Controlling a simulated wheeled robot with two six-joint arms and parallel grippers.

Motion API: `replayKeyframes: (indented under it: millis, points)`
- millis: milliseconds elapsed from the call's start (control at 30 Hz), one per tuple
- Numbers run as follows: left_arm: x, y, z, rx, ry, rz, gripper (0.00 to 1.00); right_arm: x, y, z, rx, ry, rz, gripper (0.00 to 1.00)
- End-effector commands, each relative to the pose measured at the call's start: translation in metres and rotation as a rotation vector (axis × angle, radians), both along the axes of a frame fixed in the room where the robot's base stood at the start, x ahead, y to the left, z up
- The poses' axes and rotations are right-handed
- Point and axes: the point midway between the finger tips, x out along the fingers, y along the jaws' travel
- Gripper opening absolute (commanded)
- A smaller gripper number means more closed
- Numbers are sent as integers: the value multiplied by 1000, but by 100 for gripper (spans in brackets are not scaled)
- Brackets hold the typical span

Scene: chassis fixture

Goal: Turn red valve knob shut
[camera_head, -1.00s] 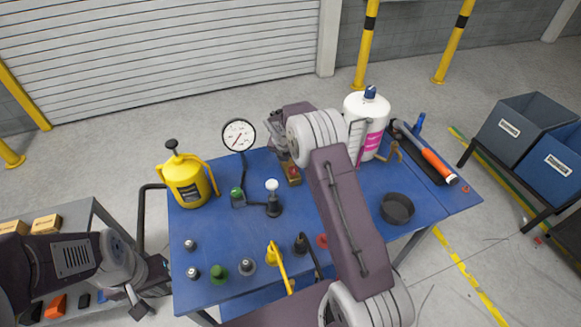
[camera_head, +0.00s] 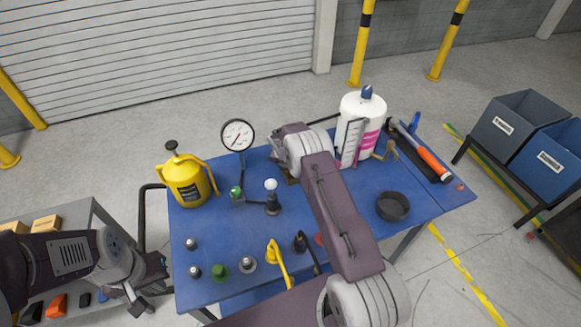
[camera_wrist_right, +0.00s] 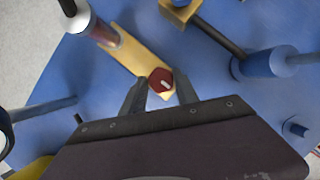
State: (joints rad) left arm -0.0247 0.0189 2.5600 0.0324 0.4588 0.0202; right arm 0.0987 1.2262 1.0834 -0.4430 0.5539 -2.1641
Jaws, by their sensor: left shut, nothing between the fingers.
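In the right wrist view a red knob (camera_wrist_right: 160,82) with a white mark sits on a yellow, brass-like body (camera_wrist_right: 127,52). My right gripper (camera_wrist_right: 160,84) has one finger on each side of the knob, with a gap visible between the fingers and the knob. In the head view my right arm hides that knob and most of the gripper. My left gripper (camera_head: 138,304) is shut and empty, away to the left beside the blue table (camera_head: 225,240).
A pressure gauge (camera_head: 237,135), a yellow canister (camera_head: 187,181) and a white bottle (camera_head: 372,109) stand on the table. A black dish (camera_head: 393,207) and an orange-handled tool (camera_head: 434,163) lie right. Several small fittings and a yellow lever (camera_head: 278,262) line the front.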

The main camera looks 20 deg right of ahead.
Motion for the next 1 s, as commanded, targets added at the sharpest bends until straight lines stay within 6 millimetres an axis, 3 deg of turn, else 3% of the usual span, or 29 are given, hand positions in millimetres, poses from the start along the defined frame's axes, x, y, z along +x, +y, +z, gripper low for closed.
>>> replayKeyframes:
  millis: [33, 100, 467, 1000]
  points:
    - [0, 0, 0, 0, 0, 0, 0, 0, 0, 0, 1, -1, 0, 19]
    - [0, 0, 0, 0, 0, 0, 0, 0, 0, 0, 1, -1, 0, 0]
    - [0, 0, -12, 0, 0, 0, 0, 2, 1, -2, 0, -4, -61, 0]
    - [0, 0, -53, 0, 0, 0, 0, 4, 1, -2, -1, -8, -408, 0]
